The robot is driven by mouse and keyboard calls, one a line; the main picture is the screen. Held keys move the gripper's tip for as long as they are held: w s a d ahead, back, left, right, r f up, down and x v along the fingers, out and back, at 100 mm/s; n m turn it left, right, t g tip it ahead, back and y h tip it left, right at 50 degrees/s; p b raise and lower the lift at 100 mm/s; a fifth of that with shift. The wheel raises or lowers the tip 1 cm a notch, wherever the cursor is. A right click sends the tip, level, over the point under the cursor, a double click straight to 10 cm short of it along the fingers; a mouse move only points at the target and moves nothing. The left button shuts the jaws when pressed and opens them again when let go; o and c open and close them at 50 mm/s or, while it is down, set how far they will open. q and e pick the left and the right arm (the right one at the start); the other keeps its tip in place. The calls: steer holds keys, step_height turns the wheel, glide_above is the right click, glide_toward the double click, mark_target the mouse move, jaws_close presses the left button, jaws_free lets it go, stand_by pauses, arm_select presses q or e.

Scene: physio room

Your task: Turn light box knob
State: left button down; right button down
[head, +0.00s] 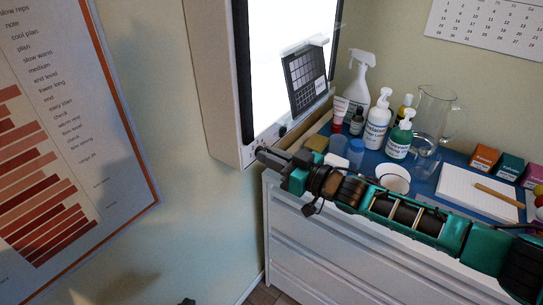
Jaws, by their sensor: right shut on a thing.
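The light box (221,95) hangs on the wall at the upper middle, with a bright white screen (270,60) and a dark gridded sheet on it. Its knob (259,149) is at the lower edge of the frame, mostly hidden by my gripper. My right gripper (264,153) reaches in from the right, above the cabinet. Its fingertips are at the light box's lower edge, shut on the knob. How far the knob is turned cannot be seen.
Below my right arm is a white cabinet (330,262) with a blue top. Spray and pump bottles, a glass jug (434,115), a white bowl (394,178), a notepad (470,192) and small boxes crowd it. A chart (70,120) hangs at left.

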steer(key=c, duration=1.2)
jaws_free()
steer(key=v, duration=1.3)
steer(key=shift+s+a, duration=0.1)
steer(key=s+a+f+m+t+h, duration=0.2)
steer(key=s+a+f, duration=0.2)
steer(key=a, duration=0.1)
steer(key=s+d+f+m+h, duration=0.2)
steer(key=s+d+f+h, duration=0.1)
steer(key=s+d+f, duration=0.1)
steer(key=s+d+f+m+g+h, duration=0.1)
steer(key=s+d+f+m+h, duration=0.1)
steer(key=s+d+f+h, duration=0.2)
steer(key=s+d+f+m+h, duration=0.2)
steer(key=s+d+f+h, duration=0.1)
steer(key=s+f, duration=0.3)
steer(key=shift+s+d+f+g+h, duration=0.15)
steer(key=shift+d+f+g+h, duration=0.2)
steer(key=shift+d+f, duration=0.3)
